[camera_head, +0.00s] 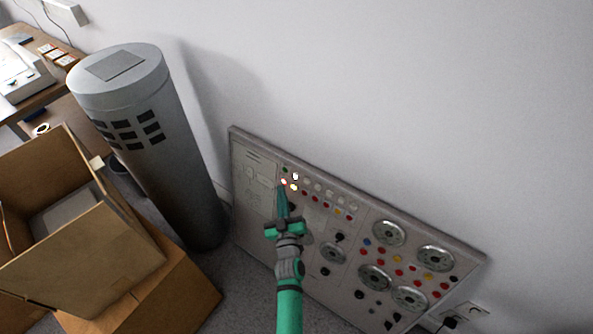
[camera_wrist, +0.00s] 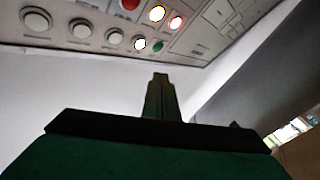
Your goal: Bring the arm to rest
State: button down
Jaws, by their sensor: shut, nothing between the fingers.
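My gripper (camera_head: 284,203) is shut and empty, at the end of my green and grey arm. In the head view it is in front of the upper left part of a grey control panel (camera_head: 262,203). Its tip is near a few lit buttons (camera_head: 293,187), and I cannot tell whether it touches the panel. In the wrist view the shut fingers (camera_wrist: 160,98) point up below the panel (camera_wrist: 85,12), apart from it in the picture.
A tall grey cylinder (camera_head: 180,170) with dark vents stands left of the panel. Open cardboard boxes (camera_head: 90,250) stand at the lower left. A wooden desk (camera_head: 62,88) with a white device is at the upper left. The wall (camera_head: 400,80) above the panel is bare.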

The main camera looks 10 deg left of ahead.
jog(key=shift+s, duration=0.1)
jog(key=s+d+f+m+h, duration=0.15)
jog(key=s+d, duration=0.25)
jog(key=s, duration=0.4)
jog(key=s+d+m+h, duration=0.1)
jog(key=s+d+m, duration=0.1)
jog(key=s+d, duration=0.35)
jog(key=s+d+f+m+h, duration=0.1)
jog(key=s+d+h, duration=0.1)
jog(key=s, duration=0.8)
jog(key=s+d+r+m+g, duration=0.1)
jog(key=s+d+r, duration=0.1)
jog(key=s+r, duration=0.2)
jog(key=s+d+r+m+g+h, duration=0.1)
jog(key=s+d+r, duration=0.2)
jog(key=s, duration=0.5)
jog(key=s+d+r+m+g+h, duration=0.1)
jog(key=s+d+r, duration=0.1)
jog(key=s+r, duration=0.2)
jog(key=s, duration=0.3)
jog(key=shift+d+r+m, duration=0.3)
jog(key=shift+d+m, duration=0.05)
jog(key=shift+h, duration=0.25)
